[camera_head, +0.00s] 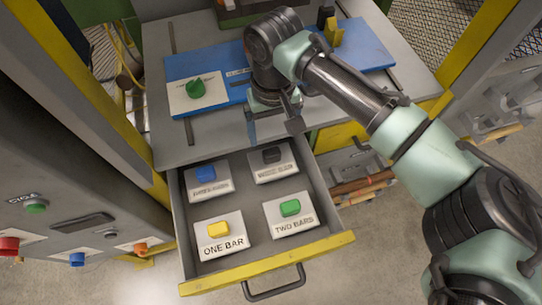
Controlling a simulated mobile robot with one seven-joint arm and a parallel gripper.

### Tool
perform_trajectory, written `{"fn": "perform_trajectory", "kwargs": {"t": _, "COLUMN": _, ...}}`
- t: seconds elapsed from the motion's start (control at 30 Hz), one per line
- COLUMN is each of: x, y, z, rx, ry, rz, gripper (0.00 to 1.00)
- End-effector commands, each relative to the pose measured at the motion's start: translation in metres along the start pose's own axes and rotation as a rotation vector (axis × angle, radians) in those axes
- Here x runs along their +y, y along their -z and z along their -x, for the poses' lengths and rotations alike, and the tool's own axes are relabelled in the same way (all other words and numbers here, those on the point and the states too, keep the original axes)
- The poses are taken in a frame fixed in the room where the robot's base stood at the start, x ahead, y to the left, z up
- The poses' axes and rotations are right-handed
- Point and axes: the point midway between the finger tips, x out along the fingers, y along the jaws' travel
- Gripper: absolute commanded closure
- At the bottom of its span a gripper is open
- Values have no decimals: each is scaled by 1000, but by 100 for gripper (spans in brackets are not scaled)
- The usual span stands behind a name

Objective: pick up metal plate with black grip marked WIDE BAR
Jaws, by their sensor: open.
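The metal plate with the black grip (273,163) lies at the back right of an open drawer. Its lettering is small and blurred. The black grip (271,155) stands up from the plate. My gripper (271,127) is open and empty, pointing down near the front edge of the worktop, behind and above the black-grip plate. It does not touch the plate.
The drawer (260,272) also holds plates with a blue grip (207,182), a yellow grip (220,239) marked ONE BAR, and a green grip (290,216) marked TWO BARS. A green-knob plate (197,98) lies on a blue mat (236,67) on the worktop.

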Motion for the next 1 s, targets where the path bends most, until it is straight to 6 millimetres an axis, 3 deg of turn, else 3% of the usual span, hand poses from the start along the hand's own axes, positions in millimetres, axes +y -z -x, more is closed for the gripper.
{"fn": "perform_trajectory", "kwargs": {"t": 0.2, "x": -1, "y": 1, "z": -41, "rx": 1, "ry": -1, "rz": 4, "gripper": 10}}
{"fn": "perform_trajectory", "kwargs": {"t": 0.47, "x": -1, "y": 1, "z": -62, "rx": 4, "ry": 0, "rz": 5, "gripper": 10}}
{"fn": "perform_trajectory", "kwargs": {"t": 0.7, "x": 0, "y": 2, "z": -97, "rx": 3, "ry": -1, "rz": 5, "gripper": 10}}
{"fn": "perform_trajectory", "kwargs": {"t": 1.0, "x": -1, "y": 3, "z": -110, "rx": 6, "ry": 1, "rz": 6, "gripper": 10}}
